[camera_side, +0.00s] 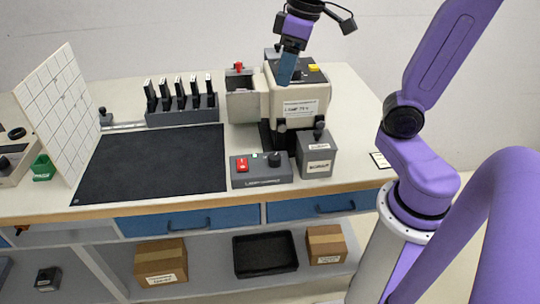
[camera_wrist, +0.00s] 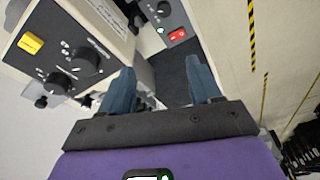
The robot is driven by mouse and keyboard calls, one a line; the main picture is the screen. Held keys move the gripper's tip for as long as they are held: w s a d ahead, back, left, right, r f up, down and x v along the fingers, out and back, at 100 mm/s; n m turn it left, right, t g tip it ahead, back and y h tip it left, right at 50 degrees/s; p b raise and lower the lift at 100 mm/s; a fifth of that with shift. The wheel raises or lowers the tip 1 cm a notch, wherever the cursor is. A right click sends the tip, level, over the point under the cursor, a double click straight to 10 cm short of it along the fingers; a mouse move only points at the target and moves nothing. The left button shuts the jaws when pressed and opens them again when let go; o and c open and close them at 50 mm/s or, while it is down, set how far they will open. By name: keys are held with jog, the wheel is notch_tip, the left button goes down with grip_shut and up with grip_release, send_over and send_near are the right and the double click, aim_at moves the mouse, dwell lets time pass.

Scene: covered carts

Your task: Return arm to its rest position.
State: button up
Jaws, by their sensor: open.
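My gripper (camera_side: 287,68) is raised in front of and above the beige lamp unit (camera_side: 284,100) near the back of the bench in the side view. In the wrist view my gripper (camera_wrist: 164,84) shows two blue fingers spread apart with nothing between them. Beyond the fingers are the dark mat (camera_wrist: 172,82) and the control box with a red button (camera_wrist: 178,34). The lamp unit's panel with black knobs and a yellow button (camera_wrist: 32,43) is at the left of the wrist view. I cannot tell from the side view how close the fingers are to the unit.
A rack of upright dark plates (camera_side: 182,107) stands behind the black mat (camera_side: 150,165). A white gridded board (camera_side: 55,110) leans at the left. The control box (camera_side: 262,170) and a small grey box (camera_side: 317,155) sit at the front. Cardboard boxes (camera_side: 161,262) and a black tray (camera_side: 265,272) are below.

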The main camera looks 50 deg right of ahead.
jog(key=s+a+f+n+g, duration=0.1)
jog(key=s+a+f+n, duration=0.1)
jog(key=s+f+n, duration=0.2)
jog(key=s+a+f+n+g, duration=0.1)
jog(key=s+a+f+n, duration=0.1)
jog(key=s+f, duration=0.6)
jog(key=s+n, duration=0.1)
jog(key=s, duration=0.3)
jog(key=shift+s+a+f+n+h, duration=0.2)
jog(key=shift+s+a+n+h, duration=0.1)
jog(key=shift+a+n+h, duration=0.1)
jog(key=shift+c, duration=0.3)
dwell(0.4)
